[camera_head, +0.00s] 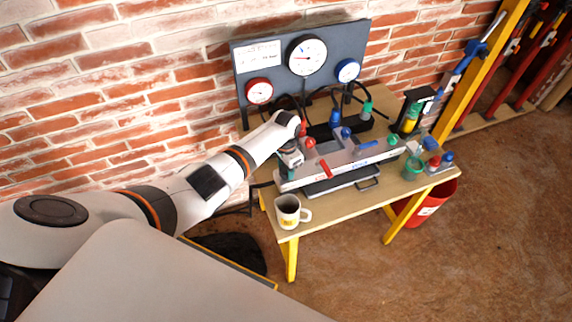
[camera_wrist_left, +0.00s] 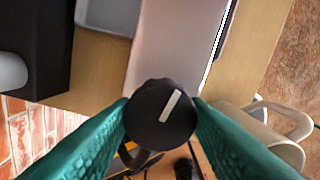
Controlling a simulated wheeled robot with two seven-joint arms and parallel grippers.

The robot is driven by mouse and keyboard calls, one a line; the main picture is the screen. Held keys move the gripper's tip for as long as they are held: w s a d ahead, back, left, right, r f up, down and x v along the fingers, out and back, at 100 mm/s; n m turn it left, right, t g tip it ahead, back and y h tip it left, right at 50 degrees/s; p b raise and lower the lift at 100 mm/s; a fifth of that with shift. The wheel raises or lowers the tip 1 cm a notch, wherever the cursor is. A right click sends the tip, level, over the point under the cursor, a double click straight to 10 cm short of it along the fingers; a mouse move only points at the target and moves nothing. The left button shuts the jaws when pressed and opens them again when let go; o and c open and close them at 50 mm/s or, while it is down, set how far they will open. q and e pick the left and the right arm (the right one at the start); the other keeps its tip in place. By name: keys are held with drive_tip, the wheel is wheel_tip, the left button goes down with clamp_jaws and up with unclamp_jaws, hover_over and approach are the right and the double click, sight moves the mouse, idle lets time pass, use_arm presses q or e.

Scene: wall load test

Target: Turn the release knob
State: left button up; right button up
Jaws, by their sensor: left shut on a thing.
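The release knob (camera_wrist_left: 160,114) is a round black knob with a white pointer line, seen in the middle of the left wrist view. The pointer tilts slightly right of straight up in that view. My left gripper (camera_wrist_left: 161,118) has its teal fingers on both sides of the knob and is shut on it. In the head view my left gripper (camera_head: 288,172) is at the left end of the grey pump unit (camera_head: 345,158) on the table, and the knob is hidden there. My right gripper is in neither view.
A white mug (camera_head: 288,211) stands on the table (camera_head: 330,207) just in front of my left gripper. A gauge board (camera_head: 270,60) rises behind the unit. A green cup (camera_head: 412,168) stands at the right, and a red bucket (camera_head: 432,203) is on the floor.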

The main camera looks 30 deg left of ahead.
use_arm(q)
drive_tip(key=shift+n+p, duration=0.35)
drive_tip(key=shift+n, duration=0.85)
drive_tip(key=o, duration=1)
wheel_tip(320, 180, up, 12)
drive_tip(key=shift+a+r+b, duration=0.1)
drive_tip(key=shift+b, duration=0.55)
